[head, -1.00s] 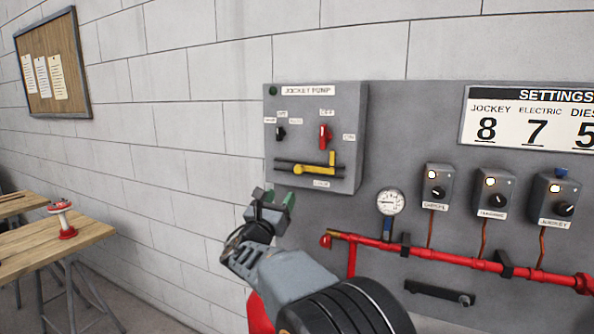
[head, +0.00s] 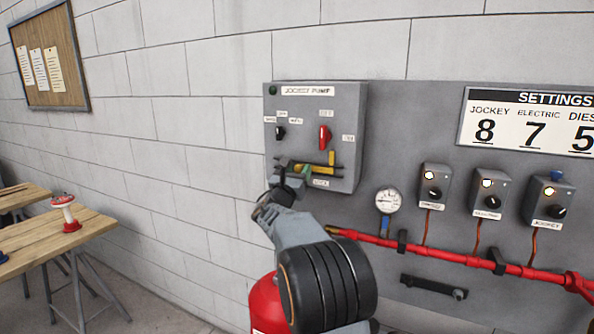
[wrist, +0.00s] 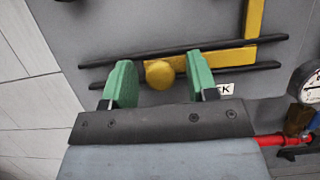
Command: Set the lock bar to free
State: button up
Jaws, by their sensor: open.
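The yellow lock bar (wrist: 227,59) lies along two dark rails on the grey jockey pump panel (head: 350,110), with an upright arm at its right end. Its round yellow knob (wrist: 160,74) is at the left end. In the wrist view my gripper (wrist: 160,80) is open, with one green finger on each side of the knob. I cannot tell whether the fingers touch it. In the head view my gripper (head: 291,174) is at the panel's lower left and hides the bar's left end; the bar's upright (head: 332,158) still shows. A label sits below the bar, partly hidden.
A red handle (head: 325,136) and a small black switch (head: 280,132) sit above the bar. A gauge (head: 388,200), a red pipe (head: 450,255) and several control boxes are at lower right.

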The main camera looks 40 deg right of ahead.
grip_shut()
jog(key=w+a, duration=0.2)
jog(key=w, duration=0.1)
jog(key=shift+w+a, duration=0.15)
jog(key=shift+w, duration=0.15)
dwell(0.4)
jog(key=shift+c, duration=2)
grip_release()
jog(key=o, duration=0.3)
jog(key=shift+w+a, duration=0.1)
jog(key=shift+w, duration=0.05)
jog(key=shift+o, duration=0.5)
